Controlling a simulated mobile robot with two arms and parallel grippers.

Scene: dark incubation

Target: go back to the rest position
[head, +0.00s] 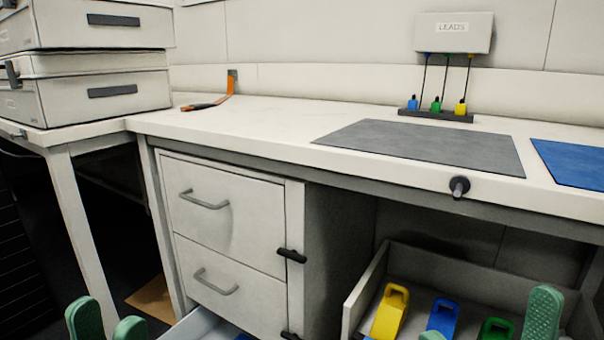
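My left gripper (108,324) shows at the bottom left edge as two green ribbed fingertips. They stand apart with nothing visible between them, in front of the dark floor. My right gripper (487,326) shows at the bottom right. One green fingertip stands tall there, and only the top of the other shows at the bottom edge. The two are wide apart, in front of the open bin (362,290), and I see nothing held. The rest of both grippers is out of frame.
The white bench (260,125) carries a grey mat (420,146), a blue mat (575,163) and an orange-handled tool (215,100). A leads box (453,32) hangs on the wall. The bin holds yellow (390,312), blue (443,316) and green (497,329) clips. A lower drawer (205,326) stands open.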

